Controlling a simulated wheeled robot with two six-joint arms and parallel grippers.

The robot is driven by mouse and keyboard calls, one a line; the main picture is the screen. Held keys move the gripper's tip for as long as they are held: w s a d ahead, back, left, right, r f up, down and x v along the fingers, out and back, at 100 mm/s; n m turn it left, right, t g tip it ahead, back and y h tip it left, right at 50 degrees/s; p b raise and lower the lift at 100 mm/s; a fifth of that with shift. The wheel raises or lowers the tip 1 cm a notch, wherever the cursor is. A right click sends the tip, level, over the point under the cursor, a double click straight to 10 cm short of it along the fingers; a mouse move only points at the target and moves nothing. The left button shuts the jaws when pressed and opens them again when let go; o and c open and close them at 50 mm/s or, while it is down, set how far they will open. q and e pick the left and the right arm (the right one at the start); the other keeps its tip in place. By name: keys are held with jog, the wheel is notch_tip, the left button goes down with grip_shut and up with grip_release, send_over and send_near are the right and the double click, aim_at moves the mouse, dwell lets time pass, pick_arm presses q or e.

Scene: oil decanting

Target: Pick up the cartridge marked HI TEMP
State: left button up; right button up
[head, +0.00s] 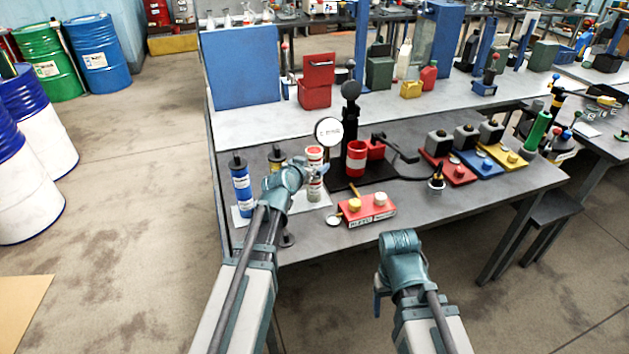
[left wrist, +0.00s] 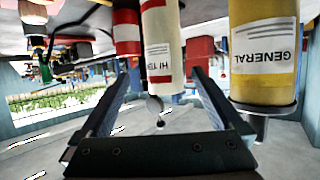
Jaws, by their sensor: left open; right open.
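The HI TEMP cartridge, white with a red end, stands on a light mat at the left of the bench in the head view (head: 314,178). In the upside-down left wrist view the cartridge (left wrist: 163,45) shows its label between the fingers. My left gripper (left wrist: 164,78) is open around it, with gaps visible at both sides. The yellow GENERAL cartridge (left wrist: 264,45) stands beside it; in the head view it (head: 276,154) is partly hidden by my left gripper. A blue cartridge (head: 241,187) stands further left. My right gripper (head: 380,298) is open and empty in front of the bench.
A red block with knobs (head: 368,211) lies near the front edge. The bench (head: 440,215) is clear at front right.

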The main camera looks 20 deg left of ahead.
pick_arm(q)
jog(key=shift+w+f, duration=0.2)
jog(key=shift+w, duration=0.25)
jog(key=shift+w+f, duration=0.2)
jog(key=shift+f, duration=0.05)
jog(key=b+x, duration=0.2)
jog(key=x, duration=0.1)
jog(key=b+x, duration=0.1)
jog(key=shift+w+a+f, duration=0.25)
jog(key=shift+a+f, duration=0.05)
jog(key=shift+f, duration=0.15)
jog(key=shift+s+r, duration=0.1)
grip_shut()
